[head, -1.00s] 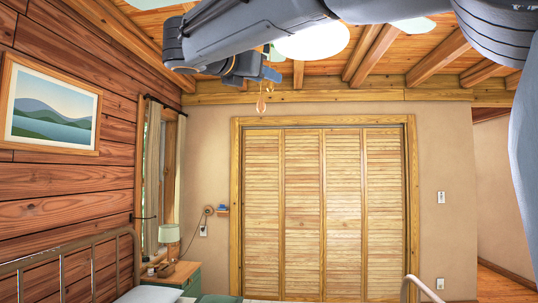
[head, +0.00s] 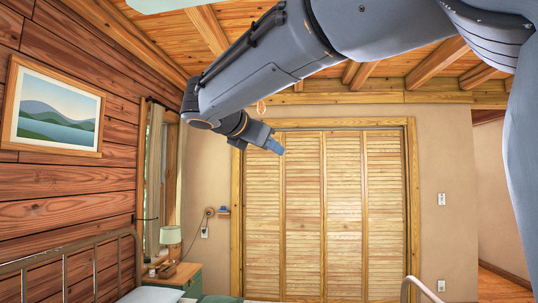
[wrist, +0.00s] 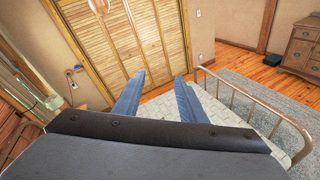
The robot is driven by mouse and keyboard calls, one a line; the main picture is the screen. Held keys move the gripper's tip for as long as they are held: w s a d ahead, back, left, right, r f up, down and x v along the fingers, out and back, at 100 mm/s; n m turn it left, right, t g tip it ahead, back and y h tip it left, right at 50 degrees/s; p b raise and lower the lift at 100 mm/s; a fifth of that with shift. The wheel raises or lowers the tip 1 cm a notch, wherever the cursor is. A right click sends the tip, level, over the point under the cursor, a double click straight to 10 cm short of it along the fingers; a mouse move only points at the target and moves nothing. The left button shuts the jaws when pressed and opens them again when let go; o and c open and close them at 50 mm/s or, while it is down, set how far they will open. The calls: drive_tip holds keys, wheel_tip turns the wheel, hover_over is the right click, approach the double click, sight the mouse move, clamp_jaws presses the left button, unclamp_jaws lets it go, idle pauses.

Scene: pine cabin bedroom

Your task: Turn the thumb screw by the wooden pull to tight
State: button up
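A small orange wooden pull (head: 261,107) hangs in the head view just above the top left of the closet frame, its upper part hidden behind my arm. The thumb screw cannot be made out in either view. My gripper (head: 276,146) is below and slightly right of the pull in the head view, apart from it in the picture, pointing down to the right. In the wrist view my gripper (wrist: 160,77) has its two blue fingers spread with nothing between them. A small pale and reddish thing at the top edge of the wrist view is too cut off to name.
A pale green ceiling lamp shade (head: 155,4) is cut off at the top. Louvered closet doors (head: 325,215) stand behind. A metal bed frame (wrist: 255,95) and bed are below. A nightstand (head: 180,277) with a lamp (head: 170,236) stands at left.

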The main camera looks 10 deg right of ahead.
drive_tip(key=shift+d+f, duration=0.1)
drive_tip(key=shift+f, duration=0.95)
